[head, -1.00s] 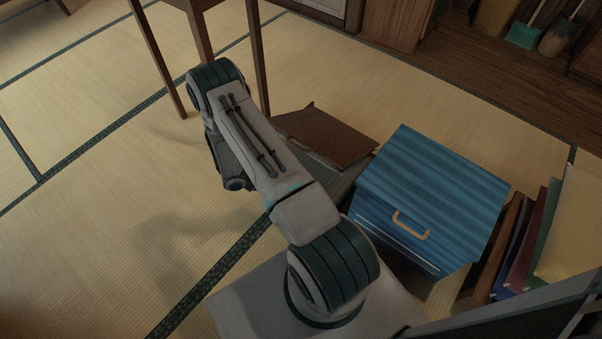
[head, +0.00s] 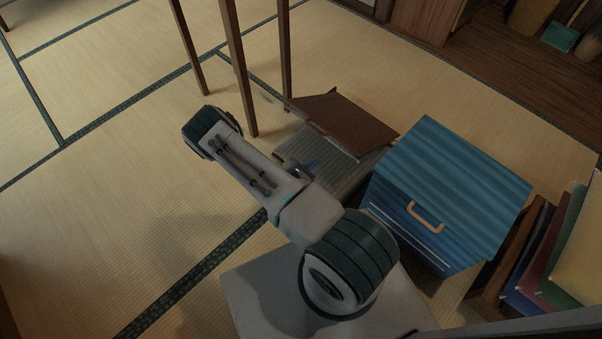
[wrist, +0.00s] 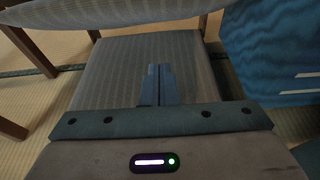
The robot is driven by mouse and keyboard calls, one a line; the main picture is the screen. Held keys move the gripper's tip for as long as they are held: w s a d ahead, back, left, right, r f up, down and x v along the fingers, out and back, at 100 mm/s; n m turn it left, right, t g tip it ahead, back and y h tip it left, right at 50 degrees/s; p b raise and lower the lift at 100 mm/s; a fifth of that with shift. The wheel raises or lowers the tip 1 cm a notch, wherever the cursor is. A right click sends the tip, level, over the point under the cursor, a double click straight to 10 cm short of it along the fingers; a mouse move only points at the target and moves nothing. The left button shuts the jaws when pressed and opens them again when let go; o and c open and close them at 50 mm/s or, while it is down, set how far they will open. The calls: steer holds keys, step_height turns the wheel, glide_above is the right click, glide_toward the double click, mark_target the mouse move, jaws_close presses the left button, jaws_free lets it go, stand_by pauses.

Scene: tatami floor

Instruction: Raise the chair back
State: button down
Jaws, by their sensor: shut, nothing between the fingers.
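The chair is low, with a brown wooden back (head: 345,118) folded forward at a slant over a grey striped seat (head: 322,158). In the wrist view the padded grey underside of the back (wrist: 110,14) crosses the top of the picture, above the seat (wrist: 190,55). A gap shows between them. My gripper (head: 306,168) is partly hidden by my arm in the head view, at the near side of the chair. In the wrist view its fingers (wrist: 157,72) are together and empty, pointing toward the gap over the seat. Whether they touch the chair cannot be told.
A blue box (head: 450,185) with a tan handle stands close to the chair's right. Wooden table legs (head: 240,75) stand just behind and left of it. Coloured folders (head: 555,250) lean at the right. The tatami at left is clear.

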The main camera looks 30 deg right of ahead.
steer(key=w+d+r+b, duration=0.1)
steer(key=d+r, duration=0.1)
steer(key=d, duration=0.3)
steer(key=shift+w+r, duration=0.3)
steer(key=shift+d, duration=0.15)
